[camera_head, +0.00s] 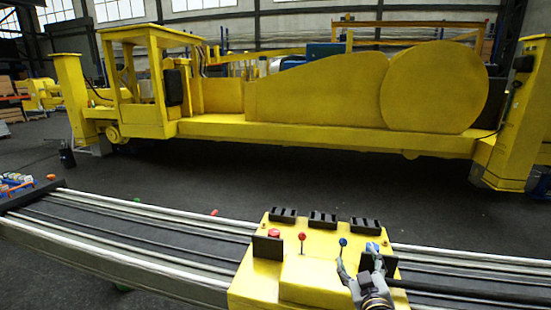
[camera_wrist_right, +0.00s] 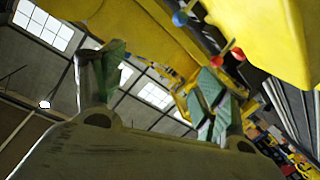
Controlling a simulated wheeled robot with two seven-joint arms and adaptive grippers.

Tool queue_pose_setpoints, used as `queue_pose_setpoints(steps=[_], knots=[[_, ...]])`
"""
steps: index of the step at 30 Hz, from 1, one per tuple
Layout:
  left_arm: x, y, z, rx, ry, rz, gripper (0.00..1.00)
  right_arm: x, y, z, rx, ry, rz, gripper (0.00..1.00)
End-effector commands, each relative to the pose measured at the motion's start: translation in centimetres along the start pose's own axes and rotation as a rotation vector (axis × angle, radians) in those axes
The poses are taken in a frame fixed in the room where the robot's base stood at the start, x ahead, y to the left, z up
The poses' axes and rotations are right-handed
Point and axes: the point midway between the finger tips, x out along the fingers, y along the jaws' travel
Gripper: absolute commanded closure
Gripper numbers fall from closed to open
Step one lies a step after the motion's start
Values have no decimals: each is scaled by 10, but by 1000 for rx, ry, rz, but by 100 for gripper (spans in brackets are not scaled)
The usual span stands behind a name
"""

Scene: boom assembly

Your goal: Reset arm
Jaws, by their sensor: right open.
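My right gripper (camera_head: 359,264) is at the front right of the yellow control box (camera_head: 270,275). Its two fingers are spread and nothing shows between them. In the right wrist view its green-padded fingers (camera_wrist_right: 160,78) stand wide apart. A blue-knobbed lever (camera_head: 343,242) rises just beyond the left fingertip; its knob (camera_wrist_right: 180,19) appears clear of the fingers in the wrist view. A red-knobbed lever (camera_head: 302,237) stands to its left, with its knob (camera_wrist_right: 237,54) also in the wrist view. A blue button (camera_head: 372,247) is close beyond the right finger. My left gripper is not in view.
A red button (camera_head: 273,233) sits at the box's left, by a dark upright plate. Several black blocks line its back edge. The box rests across a conveyor with metal rails (camera_head: 150,240). A large yellow machine (camera_head: 320,90) stands behind, across open dark floor (camera_head: 240,180).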

Motion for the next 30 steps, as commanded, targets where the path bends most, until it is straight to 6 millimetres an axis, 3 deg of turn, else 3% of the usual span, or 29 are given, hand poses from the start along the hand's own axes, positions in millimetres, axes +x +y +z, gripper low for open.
queue_pose_setpoints(steps=[8, 18, 30], knots=[[0, 0, 0, 0, 0, 0, 27, -36, -16, 86, 83, -338, -69, 27], [0, 0, 0, 0, 0, 0, 27, -112, -49, 170, 147, -730, -222, 27], [0, 0, 0, 0, 1, 0, 27, -176, -73, 206, 173, -967, -368, 27]])
